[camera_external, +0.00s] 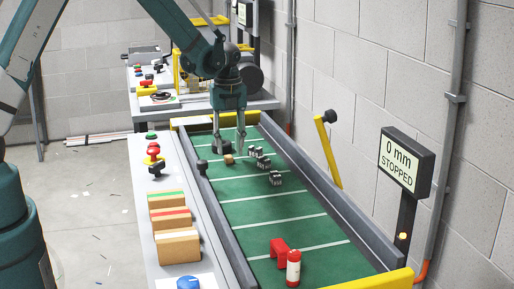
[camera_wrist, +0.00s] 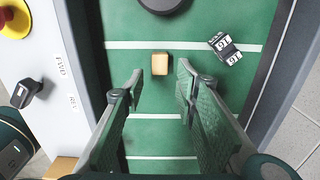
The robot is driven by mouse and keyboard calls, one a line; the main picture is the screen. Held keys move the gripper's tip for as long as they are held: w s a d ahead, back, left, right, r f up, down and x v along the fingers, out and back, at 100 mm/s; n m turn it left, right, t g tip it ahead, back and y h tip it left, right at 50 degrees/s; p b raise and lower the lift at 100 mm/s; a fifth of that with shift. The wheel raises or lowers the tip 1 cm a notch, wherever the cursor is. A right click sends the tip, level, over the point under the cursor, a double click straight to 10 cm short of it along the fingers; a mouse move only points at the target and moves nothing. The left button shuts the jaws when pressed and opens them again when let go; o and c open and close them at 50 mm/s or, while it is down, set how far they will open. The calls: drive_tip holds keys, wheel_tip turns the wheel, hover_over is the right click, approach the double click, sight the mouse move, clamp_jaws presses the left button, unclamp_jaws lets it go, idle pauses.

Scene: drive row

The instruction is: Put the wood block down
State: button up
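The wood block (camera_external: 229,159) is a small tan cube. It appears to rest on the green conveyor belt (camera_external: 262,208), towards its far end, and it also shows in the wrist view (camera_wrist: 160,64). My gripper (camera_external: 228,147) points down over the belt, with its fingertips close above the block. In the wrist view my gripper (camera_wrist: 160,74) has its fingers spread, with a clear gap between each finger and the block. Nothing is held. The exact height of the fingertips above the belt cannot be told.
Several dark weights (camera_external: 263,162) stand right of the block. A red arch (camera_external: 279,247) and a red-and-white cylinder (camera_external: 293,268) stand at the near end. Grey rails (camera_external: 330,208) edge the belt. A display (camera_external: 400,161) reads "0 mm STOPPED". The middle belt is clear.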

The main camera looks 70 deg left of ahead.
sight(229, 158)
wheel_tip(229, 158, up, 9)
drive_tip(key=shift+p, duration=0.45)
drive_tip(key=shift+f, duration=0.1)
idle(0.5)
drive_tip(key=s+d+r+n+t, duration=0.2)
drive_tip(key=s+d+r+n, duration=0.25)
drive_tip(key=d+r, duration=0.6)
drive_tip(key=s+d+r+n+t, duration=0.1)
drive_tip(key=s+d+r+n, duration=0.45)
drive_tip(key=d, duration=0.75)
drive_tip(key=s+d+r+n+t, duration=0.2)
drive_tip(key=s+d+n, duration=0.2)
drive_tip(key=s+d, duration=0.4)
drive_tip(key=s+d+r+n+t, duration=0.1)
drive_tip(key=s+d+n, duration=0.3)
drive_tip(key=s+d, duration=0.4)
drive_tip(key=shift+s+d+r+t, duration=0.3)
drive_tip(key=shift+s+t, duration=0.3)
drive_tip(key=shift+s, duration=1)
